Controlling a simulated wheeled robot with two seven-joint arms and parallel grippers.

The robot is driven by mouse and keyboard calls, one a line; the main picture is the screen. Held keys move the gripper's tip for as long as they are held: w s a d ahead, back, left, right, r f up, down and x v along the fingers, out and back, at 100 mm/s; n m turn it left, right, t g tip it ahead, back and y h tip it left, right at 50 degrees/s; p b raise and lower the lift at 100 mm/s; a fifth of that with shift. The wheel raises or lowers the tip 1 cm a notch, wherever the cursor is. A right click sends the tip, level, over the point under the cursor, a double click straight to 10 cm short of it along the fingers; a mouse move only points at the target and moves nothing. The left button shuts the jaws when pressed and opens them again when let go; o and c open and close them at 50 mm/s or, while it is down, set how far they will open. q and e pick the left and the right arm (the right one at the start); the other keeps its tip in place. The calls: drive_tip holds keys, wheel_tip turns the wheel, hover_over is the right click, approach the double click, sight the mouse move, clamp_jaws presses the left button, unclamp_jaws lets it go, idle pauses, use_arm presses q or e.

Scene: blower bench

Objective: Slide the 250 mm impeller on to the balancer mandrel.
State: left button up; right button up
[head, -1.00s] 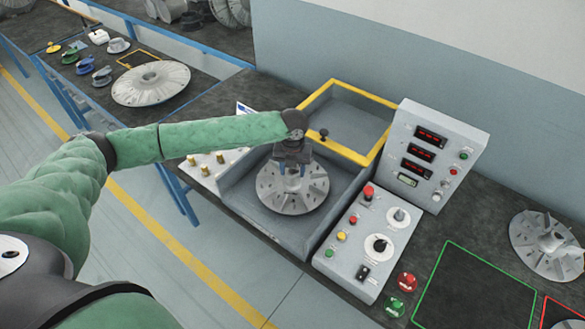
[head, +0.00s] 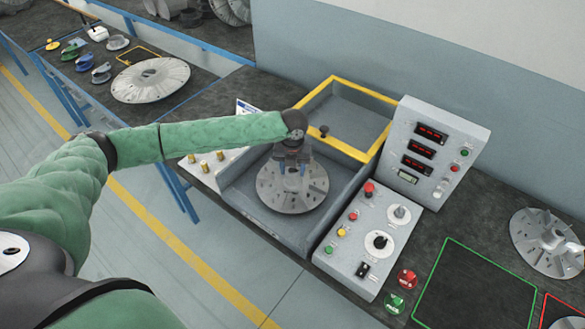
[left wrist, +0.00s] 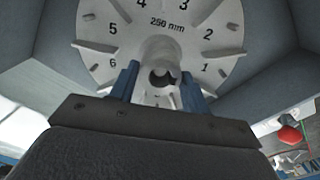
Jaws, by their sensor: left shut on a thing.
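The 250 mm impeller (head: 303,200) is a grey disc with radial vanes and a raised hub, inside the balancer's open grey well (head: 243,199). My left gripper (head: 291,168) comes down over it from above and is shut on its hub. In the left wrist view, the impeller face (left wrist: 205,22) shows "250 mm" and printed numbers. The blue fingers (left wrist: 160,88) stand either side of the hub, whose dark bore opening shows between them. The mandrel cannot be made out, so I cannot tell how far the impeller is on it. My right gripper is out of view.
A yellow-edged guard frame (head: 349,149) stands open behind the well. A control box (head: 372,240) and display panel (head: 436,152) stand to its right. Another finned impeller (head: 548,243) lies at far right, and a larger disc (head: 150,80) on the left bench. The green-outlined area (head: 475,285) is empty.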

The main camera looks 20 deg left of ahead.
use_arm(q)
drive_tip(key=shift+r, duration=0.1)
idle(0.4)
drive_tip(key=shift+f, duration=0.4)
idle(0.6)
drive_tip(key=o, duration=1)
drive_tip(key=shift+o, duration=0.5)
